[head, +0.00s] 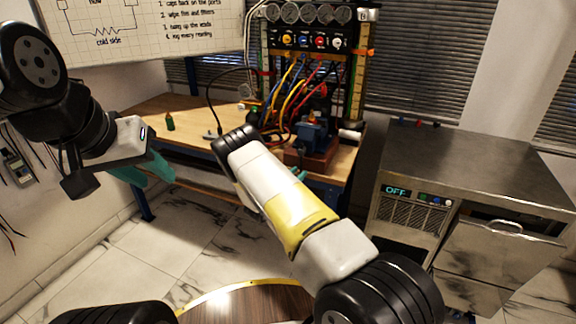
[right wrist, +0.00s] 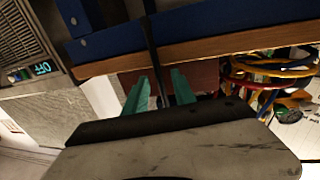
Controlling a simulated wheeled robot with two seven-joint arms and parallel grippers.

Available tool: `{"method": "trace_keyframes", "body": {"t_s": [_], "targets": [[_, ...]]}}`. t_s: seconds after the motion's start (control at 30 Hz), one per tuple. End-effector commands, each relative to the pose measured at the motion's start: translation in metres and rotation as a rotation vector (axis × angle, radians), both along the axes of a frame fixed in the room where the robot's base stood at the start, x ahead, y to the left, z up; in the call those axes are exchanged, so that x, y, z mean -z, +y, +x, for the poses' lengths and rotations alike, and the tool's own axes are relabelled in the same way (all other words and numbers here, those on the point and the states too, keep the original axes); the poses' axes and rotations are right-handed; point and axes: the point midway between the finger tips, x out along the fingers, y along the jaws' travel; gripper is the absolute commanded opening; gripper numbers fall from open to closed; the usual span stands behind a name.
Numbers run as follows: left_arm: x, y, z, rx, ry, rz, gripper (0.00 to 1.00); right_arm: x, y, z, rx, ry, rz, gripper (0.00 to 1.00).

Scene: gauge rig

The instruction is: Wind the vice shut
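The blue vice (head: 311,133) stands on a reddish-brown block (head: 321,162) at the right end of the wooden bench. My right forearm and wrist partly cover its near side, so its handle and jaw gap cannot be made out. My left gripper (head: 146,170) hangs left of the bench, teal fingers apart and empty.
The bench (head: 185,112) has a blue frame. Behind the vice is a gauge panel (head: 308,40) with coloured hoses (head: 285,100). A small green-brown bottle (head: 170,122) stands on the bench. A steel machine (head: 470,175) reading OFF stands at right. The tiled floor at left is clear.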

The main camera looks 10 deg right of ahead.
Motion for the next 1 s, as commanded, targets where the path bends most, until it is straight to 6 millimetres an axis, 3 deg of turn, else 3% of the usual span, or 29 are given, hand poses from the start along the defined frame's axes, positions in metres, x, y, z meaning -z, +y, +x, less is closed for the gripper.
{"method": "trace_keyframes", "body": {"t_s": [0.13,0.3,1.0], "targets": [[-0.0001,0.0,-0.0001,0.0,0.0,0.0,0.36,0.0,0.0001,-0.0001,0.0,0.0,0.0,0.32],[-0.0001,0.0,-0.0001,0.0,0.0,0.0,0.36,0.0,0.0001,-0.0001,0.0,0.0,0.0,0.0],[0.0,0.0,0.0,0.0,0.0,0.0,0.36,-0.0001,0.0004,-0.0002,0.0,0.0,0.0,0.0]]}}
